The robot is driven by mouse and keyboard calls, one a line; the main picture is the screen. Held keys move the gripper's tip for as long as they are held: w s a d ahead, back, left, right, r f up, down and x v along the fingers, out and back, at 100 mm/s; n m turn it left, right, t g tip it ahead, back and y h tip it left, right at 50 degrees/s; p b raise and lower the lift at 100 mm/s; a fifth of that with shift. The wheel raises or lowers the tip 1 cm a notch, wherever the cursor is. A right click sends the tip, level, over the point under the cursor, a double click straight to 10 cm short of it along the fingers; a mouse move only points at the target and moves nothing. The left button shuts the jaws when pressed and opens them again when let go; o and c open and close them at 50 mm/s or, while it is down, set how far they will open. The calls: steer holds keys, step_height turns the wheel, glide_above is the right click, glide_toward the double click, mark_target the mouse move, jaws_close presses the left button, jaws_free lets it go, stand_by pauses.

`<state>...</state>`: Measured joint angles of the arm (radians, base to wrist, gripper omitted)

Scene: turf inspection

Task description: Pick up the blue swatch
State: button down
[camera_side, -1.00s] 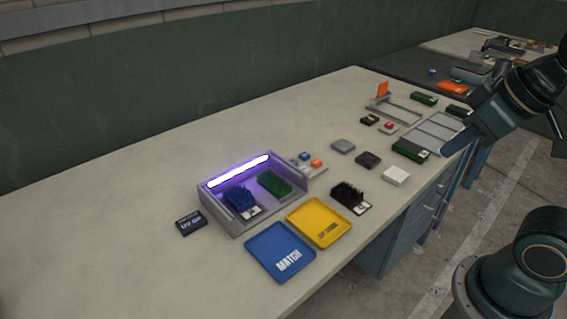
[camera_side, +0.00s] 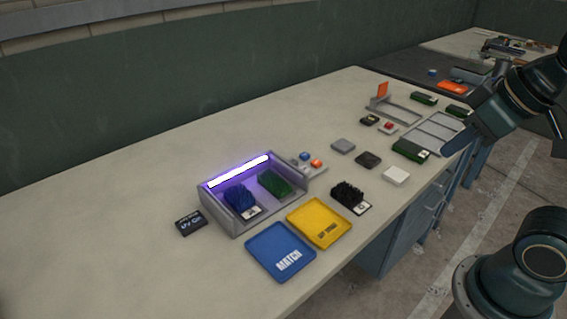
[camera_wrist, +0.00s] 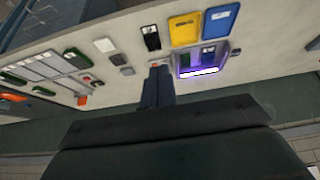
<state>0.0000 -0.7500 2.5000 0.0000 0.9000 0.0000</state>
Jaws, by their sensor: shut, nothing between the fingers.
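The blue swatch (camera_side: 240,197) has a dark blue tufted top and a white label end. It sits inside the grey lit box (camera_side: 236,228), in the left half, beside a green swatch (camera_side: 275,184). My gripper (camera_side: 447,150) is at the right of the side view, raised and far from the box. In the wrist view its fingers (camera_wrist: 157,88) are together with nothing between them. The box shows there too, beyond the fingertips and to the right, with the swatches small and dark.
A blue MATCH tray (camera_side: 266,252) and a yellow tray (camera_side: 302,232) lie in front of the box. A black swatch (camera_side: 347,195), a white block (camera_side: 396,175) and dark blocks lie to the right. A black UV block (camera_side: 190,222) is left of the box. The left bench is clear.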

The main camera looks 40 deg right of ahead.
stand_by(0.4)
steer(key=c, duration=0.5)
jaws_free()
steer(key=w+a+r+n+g, duration=0.1)
steer(key=w+a+r+n, duration=0.15)
steer(key=w, duration=0.35)
steer(key=w+a+r+n, duration=0.1)
steer(key=w+r+n, duration=0.15)
steer(key=w, duration=0.25)
steer(key=n+g+y, duration=0.1)
steer(key=n+g, duration=0.4)
steer(key=n, duration=0.8)
glide_above(239, 194)
steer(key=shift+d+f, duration=0.15)
steer(key=shift+f, duration=3.95)
steer(key=shift+d+f, duration=0.15)
steer(key=shift+f, duration=4)
steer(key=shift+d+f, duration=0.15)
steer(key=shift+f, duration=3.95)
